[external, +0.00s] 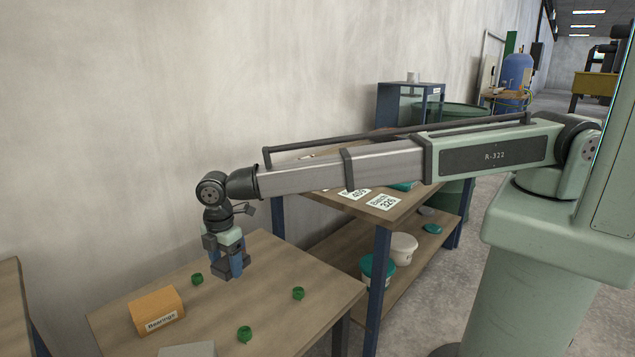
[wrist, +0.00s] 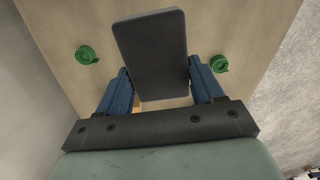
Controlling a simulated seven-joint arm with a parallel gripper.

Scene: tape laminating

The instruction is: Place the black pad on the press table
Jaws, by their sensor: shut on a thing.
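The black pad (wrist: 152,50) is a dark flat slab with rounded corners. In the wrist view it sits between the two blue fingers of my gripper (wrist: 159,82), which is shut on it. In the external view my gripper (external: 230,264) points down over the wooden table (external: 225,315), with the dark pad (external: 236,271) at the fingertips. The pad looks held above the tabletop; the exact gap is hard to tell. No table is labelled as the press table, so I cannot tell which one it is.
Several green rolls (external: 298,293) lie spread on the table. An orange box (external: 156,310) marked Bearings and a grey block (external: 187,350) are also on it. A shelf with labelled cards (external: 383,203) stands behind. Another table (external: 12,305) is at the far left.

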